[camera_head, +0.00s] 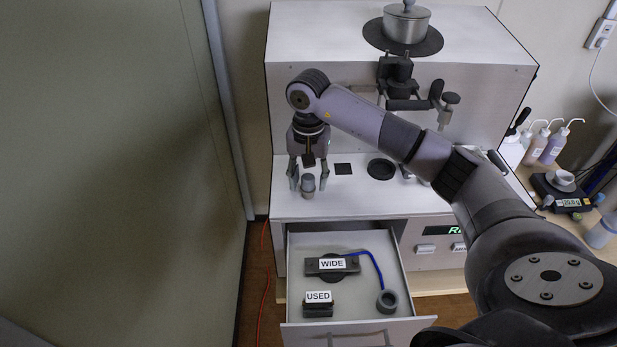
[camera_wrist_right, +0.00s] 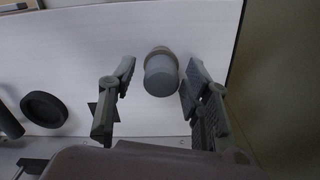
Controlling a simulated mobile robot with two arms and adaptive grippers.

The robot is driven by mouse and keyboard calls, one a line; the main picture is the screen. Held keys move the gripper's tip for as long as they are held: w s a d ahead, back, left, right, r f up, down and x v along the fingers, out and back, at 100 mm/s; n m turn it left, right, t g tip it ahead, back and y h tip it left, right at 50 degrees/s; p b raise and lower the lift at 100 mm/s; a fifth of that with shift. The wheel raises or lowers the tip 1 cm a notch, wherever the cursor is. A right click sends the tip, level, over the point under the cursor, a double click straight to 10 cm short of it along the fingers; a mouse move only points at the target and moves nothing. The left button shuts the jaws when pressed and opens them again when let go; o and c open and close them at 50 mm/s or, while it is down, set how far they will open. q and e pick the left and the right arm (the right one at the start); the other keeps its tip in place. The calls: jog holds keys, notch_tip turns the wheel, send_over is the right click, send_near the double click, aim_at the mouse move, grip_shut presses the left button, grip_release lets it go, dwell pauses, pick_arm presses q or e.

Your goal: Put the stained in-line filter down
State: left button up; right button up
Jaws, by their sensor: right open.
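The in-line filter (camera_head: 308,187), a small grey cylinder, stands upright on the white worktop (camera_head: 330,205) near its left end. It also shows in the right wrist view (camera_wrist_right: 160,76), with a tan band around its far part. I cannot make out the stain. My right gripper (camera_head: 308,178) is above the filter, pointing down and open, with one finger on each side of it. In the wrist view (camera_wrist_right: 161,70) gaps show between both fingers and the filter. My left gripper is not in view.
Below the worktop, an open drawer (camera_head: 394,262) holds a block labelled WIDE (camera_head: 312,266), a block labelled USED (camera_head: 318,309) and a grey ring (camera_head: 387,301) by a blue tube. A dark square (camera_head: 343,169) and round dark recess (camera_head: 380,169) lie right of the filter.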

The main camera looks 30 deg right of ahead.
aim_at(308, 175)
jog(key=shift+r, duration=0.5)
notch_tip(308, 175, up, 10)
jog(key=shift+w+f+b, duration=0.1)
jog(key=shift+f+b, duration=0.1)
jog(key=shift+b, duration=1)
jog(key=shift+r, duration=0.85)
